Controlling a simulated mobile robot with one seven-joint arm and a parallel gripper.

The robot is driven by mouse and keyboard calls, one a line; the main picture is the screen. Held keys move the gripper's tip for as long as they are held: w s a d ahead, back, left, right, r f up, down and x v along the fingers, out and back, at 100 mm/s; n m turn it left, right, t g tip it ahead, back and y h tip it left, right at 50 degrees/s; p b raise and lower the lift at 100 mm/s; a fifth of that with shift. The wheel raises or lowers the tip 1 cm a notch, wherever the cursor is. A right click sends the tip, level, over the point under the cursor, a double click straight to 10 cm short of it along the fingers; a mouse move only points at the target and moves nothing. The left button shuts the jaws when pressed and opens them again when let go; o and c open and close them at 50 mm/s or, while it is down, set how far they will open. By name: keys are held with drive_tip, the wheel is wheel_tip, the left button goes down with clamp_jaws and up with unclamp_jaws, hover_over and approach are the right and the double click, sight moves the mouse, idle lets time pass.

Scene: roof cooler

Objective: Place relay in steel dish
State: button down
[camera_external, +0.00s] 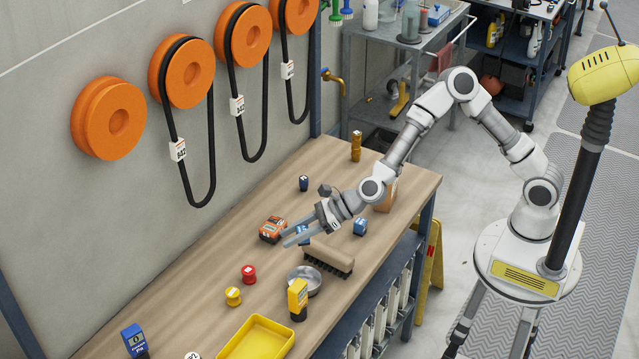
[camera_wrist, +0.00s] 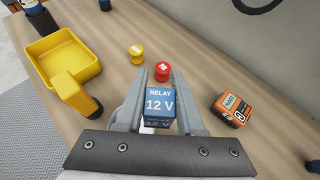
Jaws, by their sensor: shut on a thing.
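The relay (camera_wrist: 158,104) is a small blue block marked "RELAY 12 V". My gripper (camera_wrist: 161,82) is shut on it, with one finger on each side. In the external view my gripper (camera_external: 290,235) is over the bench, with the blue relay (camera_external: 303,236) partly hidden between its fingers. The steel dish (camera_external: 318,280) is a round, shallow grey bowl on the bench, nearer the camera than my gripper and apart from it. A yellow device hides part of its near rim. I cannot make out the dish clearly in the wrist view.
A brush (camera_external: 329,260) lies between my gripper and the dish. The yellow device (camera_external: 298,297) stands against the dish's near side in view.

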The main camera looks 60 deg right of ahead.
sight(294, 275)
drive_tip(key=shift+s+a+f+b, duration=0.5)
drive_tip(key=shift+f+b, duration=0.4)
drive_tip(key=shift+f, duration=0.75)
drive_tip(key=shift+s+a+f+b, duration=0.3)
drive_tip(key=shift+a+f+b, duration=0.5)
drive_tip(key=shift+f, duration=0.8)
drive_tip(key=shift+s+a+f+b, duration=0.45)
drive_tip(key=shift+f+b, duration=0.55)
drive_tip(key=shift+f, duration=0.65)
drive_tip(key=shift+c, duration=2.2)
unclamp_jaws()
drive_tip(key=shift+r, duration=0.1)
wheel_tip(294, 275, up, 7)
drive_tip(key=p, duration=0.3)
drive_tip(key=shift+p, duration=0.35)
